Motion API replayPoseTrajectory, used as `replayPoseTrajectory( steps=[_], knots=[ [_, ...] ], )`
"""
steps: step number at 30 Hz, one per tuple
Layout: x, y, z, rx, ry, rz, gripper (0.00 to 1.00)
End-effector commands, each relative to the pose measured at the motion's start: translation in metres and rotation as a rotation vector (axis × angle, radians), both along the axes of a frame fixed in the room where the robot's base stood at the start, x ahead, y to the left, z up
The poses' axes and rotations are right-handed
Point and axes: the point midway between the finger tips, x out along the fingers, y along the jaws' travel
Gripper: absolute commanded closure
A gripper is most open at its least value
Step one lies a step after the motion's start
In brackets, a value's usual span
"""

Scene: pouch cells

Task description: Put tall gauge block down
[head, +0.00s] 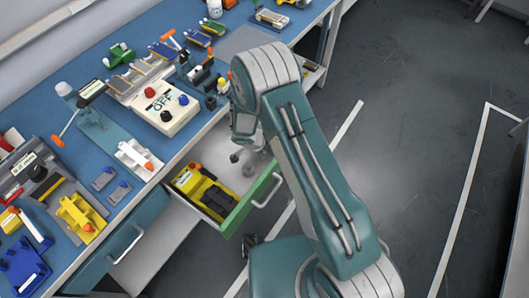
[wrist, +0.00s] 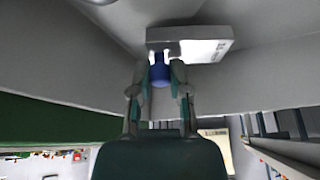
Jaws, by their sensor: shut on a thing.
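My gripper (wrist: 160,80) is shut on a blue knob (wrist: 160,71) in the wrist view. A pale, flat-sided block (wrist: 192,48) shows just beyond the knob and seems to be joined to it; I take this as the tall gauge block. It is close to a pale grey surface, but I cannot tell whether it touches. In the head view my gripper (head: 243,157) is low over the far end of the open drawer (head: 252,200) with the green front, partly hidden by my arm. The held block cannot be made out there.
A yellow and black tool (head: 203,190) lies in the near part of the drawer. Open floor is at right.

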Motion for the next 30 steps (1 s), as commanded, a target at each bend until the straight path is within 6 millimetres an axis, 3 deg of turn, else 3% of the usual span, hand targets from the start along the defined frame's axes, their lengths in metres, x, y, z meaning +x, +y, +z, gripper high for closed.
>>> replayPoseTrajectory(
  steps=[3,12,13,15,26,30],
  knots=[
    [0.000,0.000,-0.015,-0.001,0.000,0.001,1.00],
    [0.000,0.001,-0.017,0.000,0.000,0.001,1.00],
    [0.000,0.000,-0.017,0.000,0.000,0.001,0.63],
    [0.000,0.000,-0.017,0.000,0.000,0.000,0.42],
    [0.000,0.000,-0.015,0.000,-0.001,0.000,0.42],
    [-0.001,0.005,-0.004,0.002,-0.003,0.000,0.42]
  ],
)
